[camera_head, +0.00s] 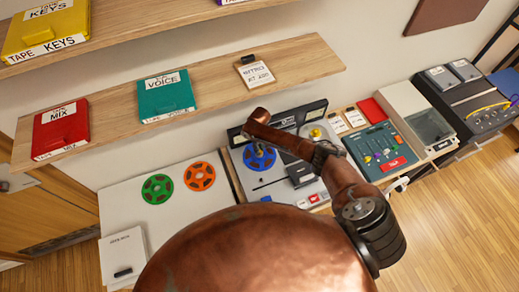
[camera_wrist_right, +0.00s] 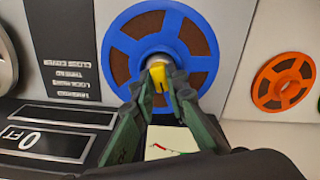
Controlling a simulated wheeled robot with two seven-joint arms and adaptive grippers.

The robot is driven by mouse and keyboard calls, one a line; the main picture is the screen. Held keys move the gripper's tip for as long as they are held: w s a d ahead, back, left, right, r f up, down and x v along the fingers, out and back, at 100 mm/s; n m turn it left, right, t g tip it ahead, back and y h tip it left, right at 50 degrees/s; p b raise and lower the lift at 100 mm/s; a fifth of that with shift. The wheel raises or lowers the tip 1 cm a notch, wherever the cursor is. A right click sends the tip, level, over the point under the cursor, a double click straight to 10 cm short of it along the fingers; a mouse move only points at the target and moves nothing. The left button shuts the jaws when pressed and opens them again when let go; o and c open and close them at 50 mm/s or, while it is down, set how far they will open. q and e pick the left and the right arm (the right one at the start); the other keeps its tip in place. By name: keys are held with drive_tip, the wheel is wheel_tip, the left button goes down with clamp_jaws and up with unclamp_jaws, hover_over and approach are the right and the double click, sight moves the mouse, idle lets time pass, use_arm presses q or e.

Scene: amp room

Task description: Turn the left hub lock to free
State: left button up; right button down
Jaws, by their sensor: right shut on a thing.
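The blue reel (camera_head: 260,163) sits on the left side of the tape deck (camera_head: 272,187). In the right wrist view the blue reel (camera_wrist_right: 200,40) fills the upper middle, with a pale round hub at its centre. The yellow left hub lock (camera_wrist_right: 159,73) stands on that hub. My right gripper (camera_wrist_right: 160,88) is shut on the yellow lock, its dark green fingers on either side of it. The fingers hide part of the hub, so I cannot tell how the lock is turned. My left gripper is out of view.
A second yellow hub (camera_head: 315,133) shows on the deck's right side. Green (camera_head: 157,189) and orange (camera_head: 199,176) reels lie on the white surface at left. A mixer (camera_head: 380,150) stands right of the deck. A wooden shelf (camera_head: 215,78) hangs above.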

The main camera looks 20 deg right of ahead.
drive_tip(key=shift+n, duration=2.3)
drive_tip(key=c, duration=1.9)
unclamp_jaws()
drive_tip(key=shift+c, duration=0.2)
wheel_tip(320, 180, up, 12)
drive_tip(key=shift+a, duration=0.1)
